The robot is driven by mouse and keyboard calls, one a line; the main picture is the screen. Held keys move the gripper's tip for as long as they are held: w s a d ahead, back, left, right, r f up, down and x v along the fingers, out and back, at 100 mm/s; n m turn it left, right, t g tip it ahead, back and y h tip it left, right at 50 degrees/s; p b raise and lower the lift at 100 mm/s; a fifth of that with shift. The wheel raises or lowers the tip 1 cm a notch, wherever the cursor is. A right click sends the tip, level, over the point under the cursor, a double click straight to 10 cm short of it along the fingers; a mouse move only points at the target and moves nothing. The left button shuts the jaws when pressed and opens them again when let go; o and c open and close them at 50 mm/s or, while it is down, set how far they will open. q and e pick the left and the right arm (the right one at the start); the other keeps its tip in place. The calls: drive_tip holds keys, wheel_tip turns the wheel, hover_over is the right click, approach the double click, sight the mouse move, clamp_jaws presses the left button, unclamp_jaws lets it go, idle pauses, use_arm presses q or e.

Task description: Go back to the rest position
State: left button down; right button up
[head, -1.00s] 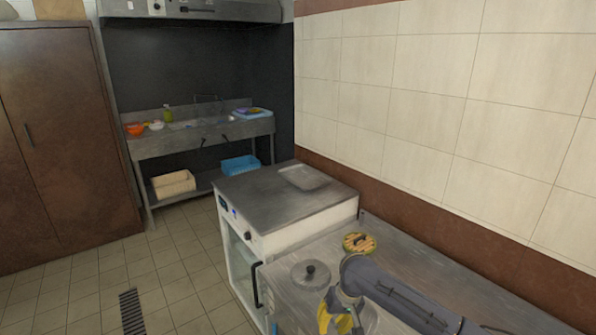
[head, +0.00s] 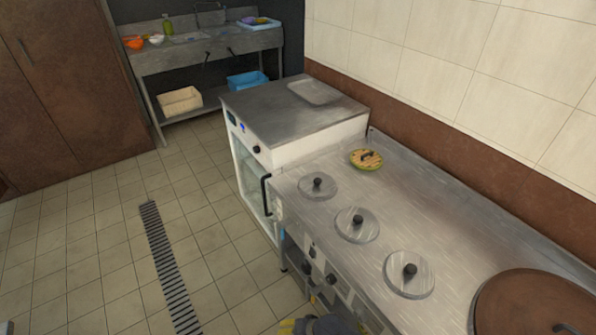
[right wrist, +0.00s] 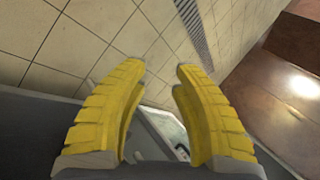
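My right gripper shows only as a bit of yellow and grey at the bottom edge of the head view (head: 294,326). It is in front of the counter's front side, low and apart from the lids. In the right wrist view (right wrist: 160,70) its two yellow fingers are spread with nothing between them, above the tiled floor. My left gripper does not show in either view.
A sink table (head: 205,50) stands behind. The tiled floor (head: 100,240) is clear.

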drive_tip(key=s+d+f+n+h, duration=0.2)
drive_tip(key=s+d+f+h, duration=0.3)
drive_tip(key=s+d+f, duration=1.05)
drive_tip(key=s+d+f+n+h, duration=0.1)
drive_tip(key=s+d+n, duration=0.1)
drive_tip(key=s+d, duration=0.4)
drive_tip(key=s+d+f+n+g+h, duration=0.1)
drive_tip(key=s+d, duration=0.6)
drive_tip(key=s, duration=0.8)
drive_tip(key=shift+s+d+f+n, duration=0.3)
drive_tip(key=shift+f+n, duration=0.1)
drive_tip(key=shift+n, duration=0.1)
